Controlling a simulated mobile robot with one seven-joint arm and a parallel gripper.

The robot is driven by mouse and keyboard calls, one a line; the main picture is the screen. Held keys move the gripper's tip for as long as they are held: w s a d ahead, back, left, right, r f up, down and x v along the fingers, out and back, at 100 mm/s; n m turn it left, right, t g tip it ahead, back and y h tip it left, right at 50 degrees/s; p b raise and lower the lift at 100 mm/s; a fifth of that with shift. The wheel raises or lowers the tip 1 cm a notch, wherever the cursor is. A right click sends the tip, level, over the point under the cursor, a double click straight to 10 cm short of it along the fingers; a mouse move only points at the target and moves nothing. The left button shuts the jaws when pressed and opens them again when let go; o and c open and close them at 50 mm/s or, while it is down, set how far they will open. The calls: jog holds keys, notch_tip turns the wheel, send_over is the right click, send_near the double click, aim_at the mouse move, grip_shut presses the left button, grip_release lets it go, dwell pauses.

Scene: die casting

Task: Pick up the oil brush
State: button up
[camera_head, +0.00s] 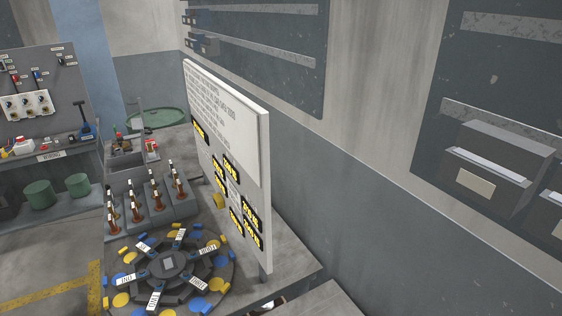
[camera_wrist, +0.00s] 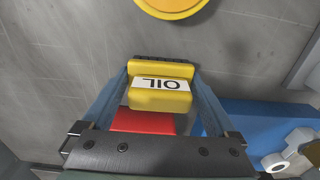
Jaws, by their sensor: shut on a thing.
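The oil brush (camera_wrist: 160,97) shows in the wrist view as a yellow block with a white label that reads OIL upside down. A dark ridged strip runs along its far edge. My gripper (camera_wrist: 163,72) has its two blue-grey fingers on either side of the yellow block and is shut on it. A red part (camera_wrist: 143,121) shows just below the block, between the fingers; I cannot tell whether it belongs to the brush. I cannot make out the brush or my gripper in the head view.
The wrist view shows a yellow disc (camera_wrist: 172,4), a blue surface (camera_wrist: 260,122) and a white fitting (camera_wrist: 290,155). In the head view, a round labelled rack (camera_head: 168,264), a grey holder with several upright tools (camera_head: 150,208) and a white board (camera_head: 232,120) crowd the table.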

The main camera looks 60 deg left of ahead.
notch_tip(320, 180, up, 10)
jog(key=shift+r, duration=0.1)
dwell(0.5)
jog(key=o, duration=0.7)
jog(key=c, duration=0.4)
